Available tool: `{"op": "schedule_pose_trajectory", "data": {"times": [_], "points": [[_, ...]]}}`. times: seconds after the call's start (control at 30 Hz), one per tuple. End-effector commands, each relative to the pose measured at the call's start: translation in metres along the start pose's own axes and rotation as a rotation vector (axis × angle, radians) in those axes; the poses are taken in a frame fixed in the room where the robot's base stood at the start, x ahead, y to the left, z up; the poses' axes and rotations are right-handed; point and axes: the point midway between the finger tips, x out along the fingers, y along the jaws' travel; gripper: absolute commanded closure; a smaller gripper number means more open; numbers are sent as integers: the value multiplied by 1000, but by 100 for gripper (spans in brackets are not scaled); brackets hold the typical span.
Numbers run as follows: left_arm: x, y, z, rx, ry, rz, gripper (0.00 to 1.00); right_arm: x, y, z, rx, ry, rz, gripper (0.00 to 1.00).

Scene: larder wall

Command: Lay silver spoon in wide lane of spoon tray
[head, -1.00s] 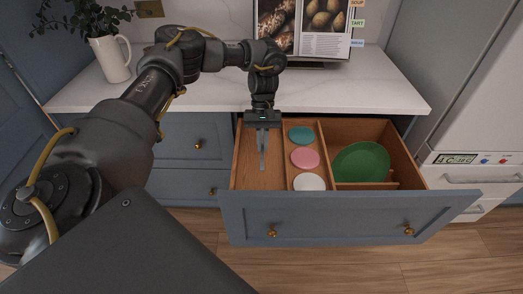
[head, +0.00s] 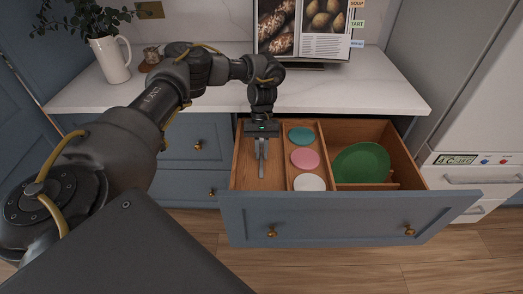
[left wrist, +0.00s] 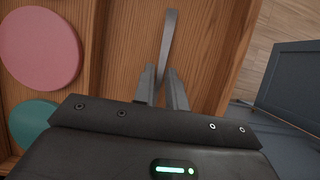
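My left gripper (head: 262,157) points down over the left lane of the open drawer. Its fingers are shut on the silver spoon (head: 262,171), one on each side of it. In the left wrist view the spoon (left wrist: 170,32) is a narrow grey strip between the fingertips (left wrist: 161,70), running away over bare wood. The wide wooden lane (head: 244,172), to the left of the discs, is otherwise empty. Whether the spoon touches its floor I cannot tell. My right gripper is not in view.
A lane with teal (head: 301,136), pink (head: 305,159) and white (head: 309,182) discs lies right of a thin divider. A green plate (head: 361,162) lies in the right compartment. The counter (head: 170,95) overhangs behind; the drawer front (head: 340,217) is nearest.

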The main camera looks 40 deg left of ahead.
Motion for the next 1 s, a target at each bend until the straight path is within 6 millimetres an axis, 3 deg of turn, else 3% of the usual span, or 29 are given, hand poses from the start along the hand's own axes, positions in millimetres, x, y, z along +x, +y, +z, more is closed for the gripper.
{"op": "schedule_pose_trajectory", "data": {"times": [0.1,0.47,1.0], "points": [[0,0,0,0,0,0,71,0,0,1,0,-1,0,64],[-5,0,1,0,2,0,71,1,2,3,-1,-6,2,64],[-106,1,1,-1,5,-2,71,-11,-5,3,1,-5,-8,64]]}}
